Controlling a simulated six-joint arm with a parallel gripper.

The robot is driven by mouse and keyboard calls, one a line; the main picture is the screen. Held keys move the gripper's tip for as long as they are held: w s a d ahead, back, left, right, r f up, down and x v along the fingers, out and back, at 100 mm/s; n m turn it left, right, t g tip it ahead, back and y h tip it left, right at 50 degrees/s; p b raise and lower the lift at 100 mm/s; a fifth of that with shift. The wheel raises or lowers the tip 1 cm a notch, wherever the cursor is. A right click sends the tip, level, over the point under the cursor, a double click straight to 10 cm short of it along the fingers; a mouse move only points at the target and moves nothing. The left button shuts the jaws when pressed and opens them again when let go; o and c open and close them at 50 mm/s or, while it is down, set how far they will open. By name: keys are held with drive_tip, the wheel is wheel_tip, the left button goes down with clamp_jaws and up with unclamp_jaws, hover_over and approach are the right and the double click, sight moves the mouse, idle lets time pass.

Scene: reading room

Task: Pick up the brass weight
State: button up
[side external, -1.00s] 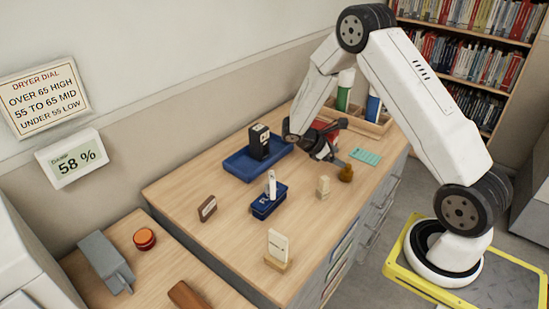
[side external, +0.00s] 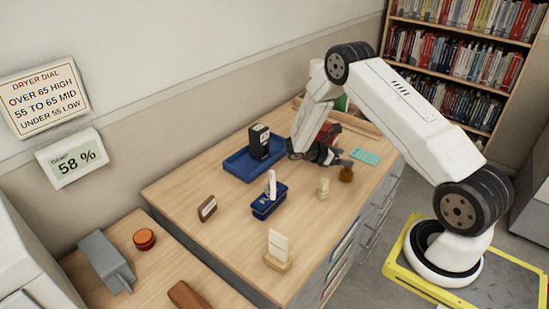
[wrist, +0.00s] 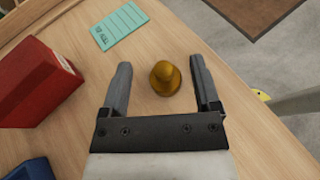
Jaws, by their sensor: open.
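The brass weight (wrist: 165,78) is a small yellow-brown piece with a knob on top, standing upright on the wooden table. In the wrist view it lies between the two fingers of my gripper (wrist: 161,82), nearer the fingertips and apart from both. My gripper is open and empty. In the side view the brass weight (side external: 346,174) stands near the table's right edge. My gripper (side external: 335,156) is just to its upper left there, and its fingers are partly hard to make out.
A red box (wrist: 37,82) stands left of my gripper in the wrist view. A teal card (wrist: 121,26) lies beyond the weight. The table edge is close on the right.

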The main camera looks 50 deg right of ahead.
sight(351, 170)
drive_tip(key=shift+f, duration=1.7)
drive_tip(key=shift+f, duration=0.1)
drive_tip(key=shift+f, duration=0.45)
drive_tip(key=shift+x, duration=2.5)
drive_tip(key=c, duration=1)
drive_tip(key=shift+f, duration=0.1)
clamp_jaws()
drive_tip(key=shift+s+a+f, duration=0.1)
drive_tip(key=shift+a, duration=0.05)
